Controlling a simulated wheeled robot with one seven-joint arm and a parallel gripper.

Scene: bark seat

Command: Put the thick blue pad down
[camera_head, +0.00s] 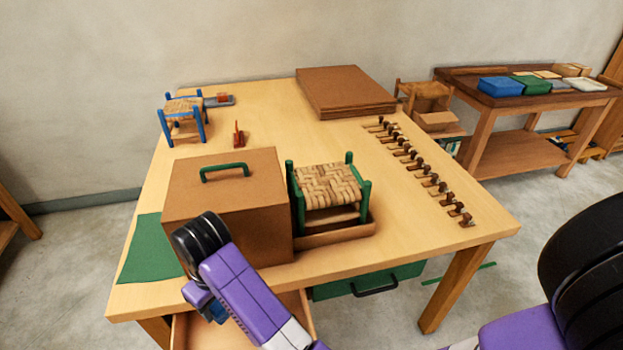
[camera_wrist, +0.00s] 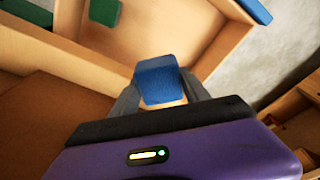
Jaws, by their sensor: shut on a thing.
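My gripper (camera_wrist: 160,92) is shut on the thick blue pad (camera_wrist: 160,78), with a grey finger on each side of it in the wrist view. The pad is over or in an open light-wood drawer (camera_wrist: 70,58); I cannot tell whether it touches the drawer floor. In the head view, my purple arm reaches down past the table's front edge, in front of the brown box. It mostly hides the gripper there. The open drawer (camera_head: 188,330) shows below the tabletop at the lower left. A small green piece (camera_wrist: 104,12) lies in the drawer.
On the table (camera_head: 420,225) are a brown box (camera_head: 225,190) with a green handle, a woven green-legged stool (camera_head: 330,185), a green mat (camera_head: 150,250) and a row of tools (camera_head: 430,178). A green drawer (camera_head: 335,287) is below. A side bench (camera_head: 520,103) holds coloured pads.

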